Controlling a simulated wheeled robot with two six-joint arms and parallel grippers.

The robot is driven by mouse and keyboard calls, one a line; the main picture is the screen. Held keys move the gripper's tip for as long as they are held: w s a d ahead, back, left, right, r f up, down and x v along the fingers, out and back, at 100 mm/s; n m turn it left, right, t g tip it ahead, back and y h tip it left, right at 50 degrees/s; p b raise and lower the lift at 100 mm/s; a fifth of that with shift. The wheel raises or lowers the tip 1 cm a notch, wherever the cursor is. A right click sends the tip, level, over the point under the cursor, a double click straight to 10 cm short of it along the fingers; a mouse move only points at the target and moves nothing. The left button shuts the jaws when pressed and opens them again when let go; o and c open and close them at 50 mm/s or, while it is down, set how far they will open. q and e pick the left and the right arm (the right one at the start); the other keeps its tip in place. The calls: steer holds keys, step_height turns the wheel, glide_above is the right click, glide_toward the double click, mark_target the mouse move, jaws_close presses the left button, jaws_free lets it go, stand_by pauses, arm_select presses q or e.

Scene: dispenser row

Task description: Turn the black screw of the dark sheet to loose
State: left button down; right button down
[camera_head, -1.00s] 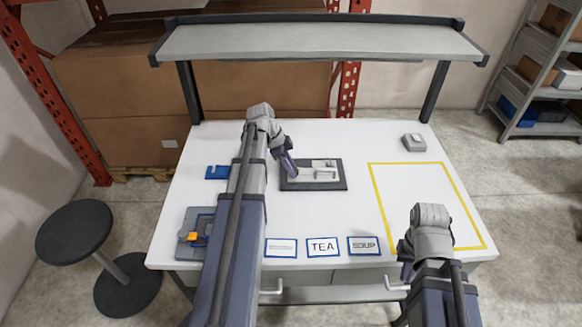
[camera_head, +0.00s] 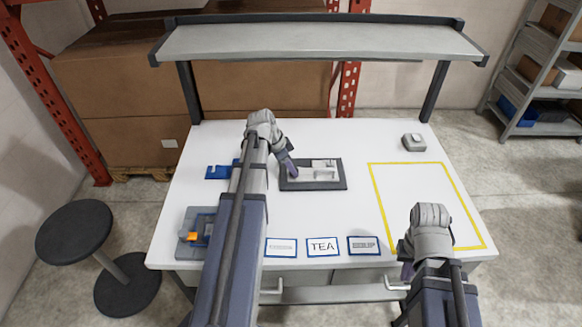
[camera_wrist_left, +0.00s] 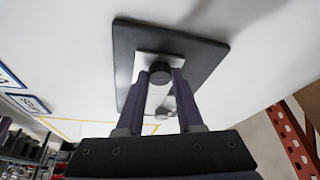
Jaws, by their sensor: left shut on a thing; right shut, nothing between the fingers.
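The dark sheet (camera_head: 328,186) lies flat on the white table, with pale parts on top of it. It also shows in the left wrist view (camera_wrist_left: 208,58). My left gripper (camera_head: 291,172) reaches down to the left part of the sheet. In the left wrist view its fingers (camera_wrist_left: 161,82) are closed around the black screw (camera_wrist_left: 160,70), a round dark knob on a pale plate. In the head view the fingers and arm hide the screw. My right gripper (camera_head: 406,268) is shut and empty at the front right edge of the table, partly hidden by its own wrist.
A blue holder (camera_head: 217,172) and a grey-blue block with an orange part (camera_head: 191,237) are on the left. Several label cards (camera_head: 322,247) line the front. A yellow outlined area (camera_head: 422,190) on the right is clear. A small grey box (camera_head: 414,142) stands behind it.

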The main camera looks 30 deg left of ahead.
arm_select(q)
steer(key=n, duration=0.2)
steer(key=n+y, duration=0.1)
steer(key=n, duration=0.1)
steer(key=n+y, duration=0.1)
steer(key=n, duration=0.1)
steer(key=shift+s+d+n+t, duration=0.3)
steer(key=shift+d+t, duration=0.05)
steer(key=shift+t, duration=0.05)
steer(key=n+y, duration=0.1)
steer(key=n, duration=0.2)
steer(key=n+y, duration=0.1)
steer(key=n, duration=0.1)
steer(key=shift+w+d+y, duration=0.1)
steer(key=shift+d+y, duration=0.2)
steer(key=n, duration=0.2)
steer(key=n+g+y, duration=0.1)
steer(key=n, duration=0.3)
steer(key=shift+w+d+n+g+y, duration=0.2)
steer(key=shift+w+n+g+y, duration=0.1)
steer(key=shift+y, duration=0.1)
steer(key=n+g, duration=0.1)
steer(key=n, duration=0.2)
steer(key=n+g+y, duration=0.1)
steer(key=n, duration=0.1)
steer(key=shift+w+d+n, duration=0.1)
steer(key=shift+w+n, duration=0.05)
steer(key=shift+n, duration=0.55)
steer(key=c, duration=0.5)
jaws_free()
